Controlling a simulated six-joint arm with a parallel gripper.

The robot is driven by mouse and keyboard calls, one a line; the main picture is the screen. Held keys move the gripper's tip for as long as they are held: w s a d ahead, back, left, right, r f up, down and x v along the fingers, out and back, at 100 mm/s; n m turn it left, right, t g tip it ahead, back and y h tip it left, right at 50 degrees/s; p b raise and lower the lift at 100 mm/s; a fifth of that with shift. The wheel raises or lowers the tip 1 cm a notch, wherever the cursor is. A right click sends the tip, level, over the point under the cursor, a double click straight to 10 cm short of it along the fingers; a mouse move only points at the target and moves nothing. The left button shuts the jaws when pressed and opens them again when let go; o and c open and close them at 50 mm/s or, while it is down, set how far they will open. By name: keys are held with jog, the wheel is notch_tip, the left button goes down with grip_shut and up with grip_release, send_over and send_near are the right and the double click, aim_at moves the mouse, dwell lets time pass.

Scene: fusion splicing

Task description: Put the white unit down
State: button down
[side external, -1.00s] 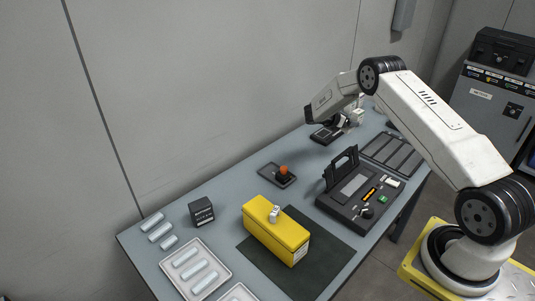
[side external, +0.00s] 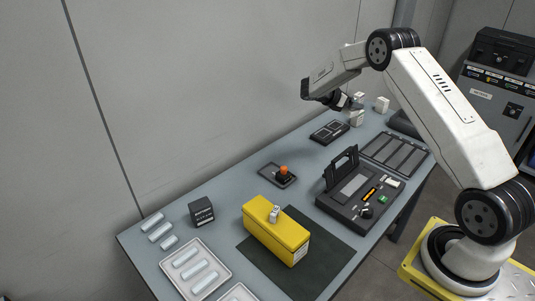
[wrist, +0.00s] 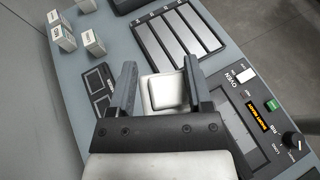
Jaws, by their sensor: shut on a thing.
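The white unit (wrist: 165,92) is a pale, rounded square block between the two dark fingers of my gripper (wrist: 161,90) in the wrist view. My gripper is shut on it. In the side view, my gripper (side external: 342,101) is raised above the far part of the table, and the unit is hard to make out there. A flat dark tray with two recesses (side external: 330,132) lies below my gripper. It also shows left of the fingers in the wrist view (wrist: 99,82).
Several small white boxes (wrist: 94,43) stand at the far end. A slotted dark rack (side external: 395,154) lies beside the dark oven unit (side external: 340,207) with its raised lid. Nearer are an orange-topped button (side external: 283,171), a yellow case (side external: 276,233) and a black box (side external: 202,212).

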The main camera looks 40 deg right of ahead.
jog(key=s+a+f+m+g+y, duration=0.25)
jog(key=a+m+y, duration=0.25)
jog(key=a, duration=0.3)
jog(key=s+a+f+m+g+y, duration=0.1)
jog(key=a+f+m+g+y, duration=0.2)
jog(key=a, duration=0.4)
jog(key=s+a+f+m+g+y, duration=0.1)
jog(key=s+a+m+g+y, duration=0.1)
jog(key=a+m+y, duration=0.5)
jog(key=w+a+r+m+t+y, duration=0.3)
jog(key=a+r+m+t+y, duration=0.15)
jog(key=a+m+t, duration=0.55)
jog(key=w+a+r+m+t+y, duration=0.4)
jog(key=a+r+m+t, duration=0.1)
jog(key=a+m+t, duration=0.5)
jog(key=shift+m+t+h, duration=0.25)
jog(key=shift+m+t, duration=0.35)
jog(key=shift+t, duration=0.05)
jog(key=shift+d+f, duration=0.2)
jog(key=shift+f, duration=1.65)
jog(key=shift+d+f, duration=0.2)
jog(key=shift+f, duration=1.7)
jog(key=shift+d+f, duration=0.2)
jog(key=shift+f, duration=1.65)
